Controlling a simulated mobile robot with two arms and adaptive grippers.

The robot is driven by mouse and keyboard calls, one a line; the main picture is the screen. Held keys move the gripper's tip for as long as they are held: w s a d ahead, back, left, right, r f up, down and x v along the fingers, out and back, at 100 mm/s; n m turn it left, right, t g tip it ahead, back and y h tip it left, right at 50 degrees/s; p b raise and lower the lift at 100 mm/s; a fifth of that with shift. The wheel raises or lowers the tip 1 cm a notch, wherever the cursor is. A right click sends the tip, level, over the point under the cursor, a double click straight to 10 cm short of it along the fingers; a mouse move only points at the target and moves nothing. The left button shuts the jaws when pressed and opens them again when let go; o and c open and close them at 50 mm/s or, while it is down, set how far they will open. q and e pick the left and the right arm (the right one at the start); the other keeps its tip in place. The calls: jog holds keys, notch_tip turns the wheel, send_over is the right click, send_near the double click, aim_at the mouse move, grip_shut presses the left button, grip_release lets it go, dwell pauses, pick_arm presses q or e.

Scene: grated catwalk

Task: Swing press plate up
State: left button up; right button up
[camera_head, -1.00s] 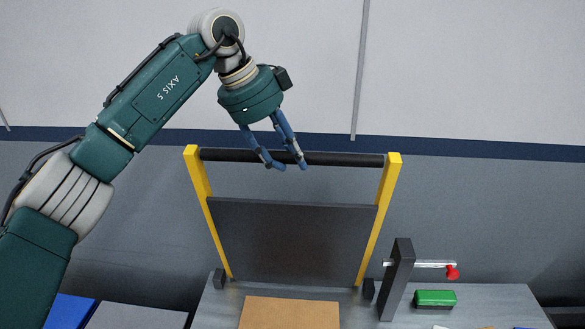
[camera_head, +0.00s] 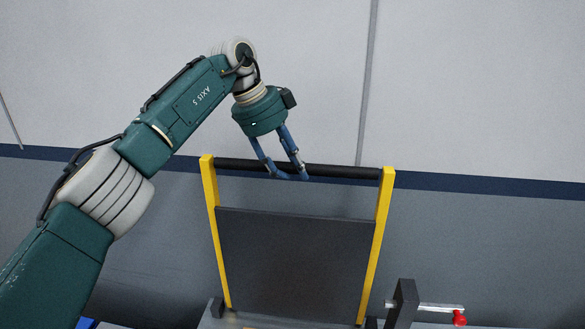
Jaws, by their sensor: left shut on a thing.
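The press plate (camera_head: 294,265) is a dark flat panel between two yellow side arms (camera_head: 376,245). It stands up nearly vertical above the back of the work surface. A black round bar (camera_head: 345,172) joins the tops of the yellow arms. My left gripper (camera_head: 291,175) reaches down from above and is shut on this bar, left of its middle. The fingertips pass around the bar. My right gripper is not in view.
At the lower right a dark post (camera_head: 402,304) carries a metal lever with a red knob (camera_head: 459,318). The grey work surface (camera_head: 215,322) is mostly cut off at the bottom. A pale wall with a dark blue stripe (camera_head: 480,185) is behind.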

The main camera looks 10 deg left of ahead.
pick_arm(q)
jog(key=shift+w+r, duration=0.1)
jog(key=shift+r, duration=0.2)
jog(key=o, duration=1.1)
pick_arm(e)
jog(key=shift+s, duration=0.2)
pick_arm(q)
jog(key=shift+s, duration=0.2)
pick_arm(e)
jog(key=shift+s+d, duration=0.15)
pick_arm(q)
jog(key=shift+r, duration=0.1)
jog(key=v, duration=1.1)
jog(key=shift+a+r, duration=0.15)
jog(key=shift+r, duration=0.2)
jog(key=shift+a, duration=0.1)
